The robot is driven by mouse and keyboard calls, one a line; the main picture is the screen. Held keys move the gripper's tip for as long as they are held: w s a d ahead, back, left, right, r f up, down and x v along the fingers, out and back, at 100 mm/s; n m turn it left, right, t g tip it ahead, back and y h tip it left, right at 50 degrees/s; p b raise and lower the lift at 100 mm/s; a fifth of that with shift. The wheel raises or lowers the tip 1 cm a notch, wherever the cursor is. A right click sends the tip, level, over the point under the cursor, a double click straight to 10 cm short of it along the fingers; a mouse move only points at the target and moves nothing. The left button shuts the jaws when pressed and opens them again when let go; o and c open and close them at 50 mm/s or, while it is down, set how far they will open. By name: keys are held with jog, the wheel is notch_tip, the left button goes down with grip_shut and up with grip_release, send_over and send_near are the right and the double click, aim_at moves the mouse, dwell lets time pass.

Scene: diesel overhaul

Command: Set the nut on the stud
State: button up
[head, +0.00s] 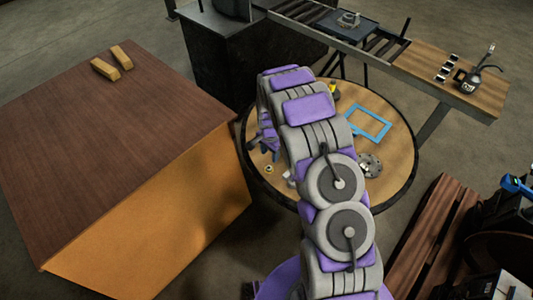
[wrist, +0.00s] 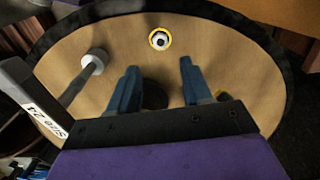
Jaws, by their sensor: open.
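My gripper (wrist: 158,78) is open, with its two blue-grey fingers apart over the round wooden table and nothing held between the tips. In the head view my gripper (head: 264,147) hangs low over the table's left part, partly behind my arm. A small round piece with a yellow ring, a pale band and a dark centre (wrist: 159,40) lies ahead of the fingertips, apart from them. It also shows in the head view (head: 268,169). I cannot tell whether it is the nut or the stud. A dark round shape (wrist: 155,92) shows between the fingers.
A rod with a white round end (wrist: 94,61) is left of the fingers. The table also holds a blue frame (head: 367,123) and a grey disc (head: 370,164). A brown-topped crate (head: 110,140) stands close at left.

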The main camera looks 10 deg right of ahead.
aim_at(269, 165)
jog(key=shift+a+f+b, duration=0.2)
jog(key=shift+f+b, duration=0.95)
jog(key=shift+f, duration=3.4)
grip_shut()
jog(key=shift+r, duration=0.15)
